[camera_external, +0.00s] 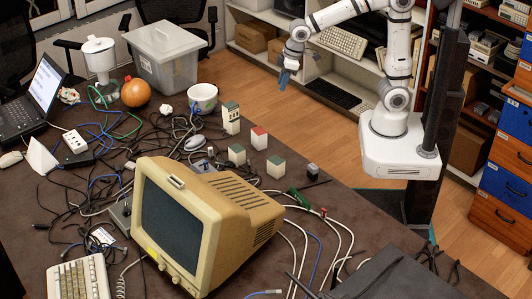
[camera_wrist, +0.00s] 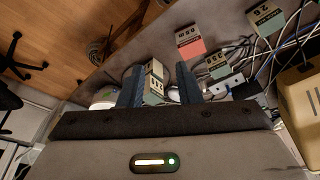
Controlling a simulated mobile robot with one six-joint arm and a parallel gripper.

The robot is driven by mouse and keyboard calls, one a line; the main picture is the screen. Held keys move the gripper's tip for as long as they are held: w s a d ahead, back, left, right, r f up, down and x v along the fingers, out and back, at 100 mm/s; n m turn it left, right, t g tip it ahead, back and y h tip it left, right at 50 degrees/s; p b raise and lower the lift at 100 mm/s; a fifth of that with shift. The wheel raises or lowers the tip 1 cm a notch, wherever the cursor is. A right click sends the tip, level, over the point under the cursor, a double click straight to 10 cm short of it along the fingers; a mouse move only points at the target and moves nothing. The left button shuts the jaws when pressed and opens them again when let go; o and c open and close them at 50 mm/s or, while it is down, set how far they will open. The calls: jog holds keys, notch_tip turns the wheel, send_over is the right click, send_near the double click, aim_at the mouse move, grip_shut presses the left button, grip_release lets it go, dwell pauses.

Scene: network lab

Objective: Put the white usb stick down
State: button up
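My gripper (camera_external: 284,76) hangs from the raised arm, beyond the table's far edge and above the floor, clear of the table. In the wrist view its two blue fingers (camera_wrist: 160,84) stand apart, with a clear gap between them. A tall green-and-cream block (camera_wrist: 154,82) shows through this gap; it stands on the table (camera_external: 345,213) in the external view (camera_external: 231,117). I see nothing held. I cannot pick out a white usb stick with certainty in either view. A small white-and-blue item (camera_wrist: 222,88) lies right of the fingers; I cannot tell what it is.
A red-topped block (camera_external: 259,138) and green-topped blocks (camera_external: 276,168) stand near the beige monitor (camera_external: 205,225). A white bowl (camera_external: 203,98), orange ball (camera_external: 135,92), grey bin (camera_external: 168,57) and laptop (camera_external: 35,102) stand farther left. Tangled cables cover much of the table.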

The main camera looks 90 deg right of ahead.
jog(key=s+d+f+m, duration=0.1)
jog(key=s+d, duration=0.2)
jog(key=s, duration=0.6)
jog(key=s+d+f+g, duration=0.1)
jog(key=s+d, duration=0.1)
jog(key=s, duration=0.6)
jog(key=shift+s+d+f+m+h, duration=0.25)
jog(key=shift+s+d+m+h, duration=0.05)
jog(key=shift+s+d+m, duration=0.1)
jog(key=shift+r, duration=0.1)
